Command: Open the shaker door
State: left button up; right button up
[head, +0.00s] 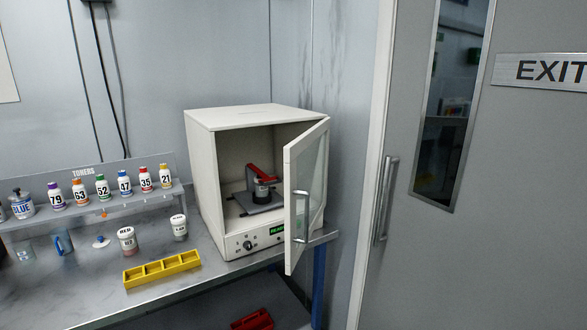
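The shaker (215,190) is a white box-shaped cabinet on the right end of the metal bench. Its door (307,190) has a glass pane and a silver vertical handle (302,214). The door is hinged on the right and stands swung out, so the inside shows. Inside, a dark platform (237,203) carries a dark round holder with a red lever clamp (262,172). The front panel has a knob and a green display, partly hidden by the door. Neither of my grippers is in the head view.
On the bench (85,290) are a yellow divided tray (160,269), two white jars (128,240), and a blue-handled mug (63,243). A rack labelled TONERS (85,185) holds several numbered bottles. A grey EXIT door (480,250) stands right. A red bin (253,320) sits below the bench.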

aim_at(294, 251)
jog(key=z, duration=0.2)
jog(key=i, duration=1.25)
jog(key=u, duration=0.5)
